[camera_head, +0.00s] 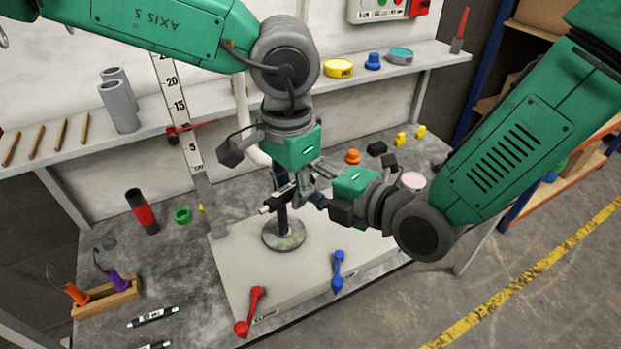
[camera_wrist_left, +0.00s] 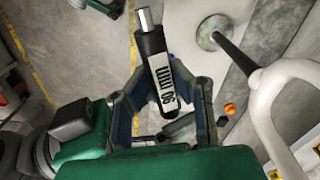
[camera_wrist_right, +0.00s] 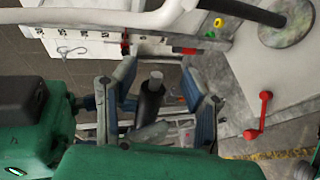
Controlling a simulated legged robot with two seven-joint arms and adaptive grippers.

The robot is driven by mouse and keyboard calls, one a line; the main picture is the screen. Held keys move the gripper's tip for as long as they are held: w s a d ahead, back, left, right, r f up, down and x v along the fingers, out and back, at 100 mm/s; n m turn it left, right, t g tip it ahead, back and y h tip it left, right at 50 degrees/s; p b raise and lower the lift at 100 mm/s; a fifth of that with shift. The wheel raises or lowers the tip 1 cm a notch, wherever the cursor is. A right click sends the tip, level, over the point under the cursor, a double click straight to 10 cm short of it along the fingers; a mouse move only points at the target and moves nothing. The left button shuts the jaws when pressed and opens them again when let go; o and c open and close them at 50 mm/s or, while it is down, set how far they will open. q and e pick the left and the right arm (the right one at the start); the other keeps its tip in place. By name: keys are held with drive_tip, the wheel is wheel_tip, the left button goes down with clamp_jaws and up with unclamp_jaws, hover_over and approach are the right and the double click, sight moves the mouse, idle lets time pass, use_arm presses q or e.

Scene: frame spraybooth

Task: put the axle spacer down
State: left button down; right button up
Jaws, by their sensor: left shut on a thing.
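The axle spacer is a black cylinder with a white label and bright metal ends (camera_wrist_left: 160,72). My left gripper (camera_head: 298,188) is shut on it, and its fingertips close on the spacer's sides in the left wrist view. In the head view the spacer (camera_head: 279,199) is held roughly level above the grey work surface. My right gripper (camera_head: 322,192) is close beside it, its fingers apart in the right wrist view. A dark cylinder with a grey end (camera_wrist_right: 152,92) shows between those fingers; I cannot tell whether they touch it.
A round-based post (camera_head: 284,234) stands just below the grippers on a pale board (camera_head: 235,262). A red handle (camera_head: 250,312) and a blue handle (camera_head: 338,272) lie at its front. Two similar labelled cylinders lie front left (camera_head: 152,317). A black-red cylinder (camera_head: 142,212) stands left.

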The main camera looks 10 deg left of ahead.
clamp_jaws()
use_arm(q)
drive_tip(key=c, duration=1.4)
unclamp_jaws()
drive_tip(key=shift+r, duration=0.15)
